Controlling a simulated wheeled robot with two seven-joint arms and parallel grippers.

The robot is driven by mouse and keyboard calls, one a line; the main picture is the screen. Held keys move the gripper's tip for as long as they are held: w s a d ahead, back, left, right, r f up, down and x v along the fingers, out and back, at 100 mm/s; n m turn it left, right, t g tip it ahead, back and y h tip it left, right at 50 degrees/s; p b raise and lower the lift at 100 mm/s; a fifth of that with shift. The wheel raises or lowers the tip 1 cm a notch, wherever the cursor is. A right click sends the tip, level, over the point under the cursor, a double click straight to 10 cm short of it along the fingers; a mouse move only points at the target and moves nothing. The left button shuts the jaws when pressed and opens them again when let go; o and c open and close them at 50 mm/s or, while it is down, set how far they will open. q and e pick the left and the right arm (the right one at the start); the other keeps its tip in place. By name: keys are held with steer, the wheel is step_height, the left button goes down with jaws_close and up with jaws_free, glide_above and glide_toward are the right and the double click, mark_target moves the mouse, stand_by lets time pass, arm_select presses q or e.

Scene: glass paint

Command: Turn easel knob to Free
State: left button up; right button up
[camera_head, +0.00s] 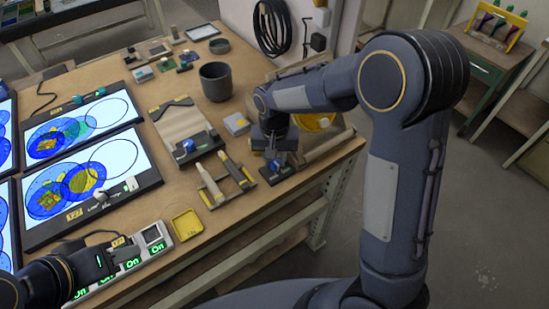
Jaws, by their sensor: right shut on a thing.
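My right arm reaches from the right over the wooden table, and its gripper (276,162) points down at a small dark base plate (286,176) near the table's right edge. The gripper is shut on what looks like a small knob on that plate. The fingers hide most of the knob, so its setting cannot be read. A similar dark plate with a blue knob (188,146) sits farther left, in front of a brown sheet. My left gripper (100,262) is low at the left, over a strip with green "On" labels; its fingers are not clear.
Lit panels with blue and yellow circles (85,175) fill the left of the table (205,245). A dark cup (215,82), a yellow tray (187,223) and a wooden frame with pale bars (226,180) stand around. A roll (327,147) lies right of my right gripper.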

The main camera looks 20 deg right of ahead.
steer(key=m, duration=0.5)
steer(key=shift+m, duration=0.4)
stand_by(0.3)
steer(key=o, duration=1)
steer(key=shift+r, duration=3.9)
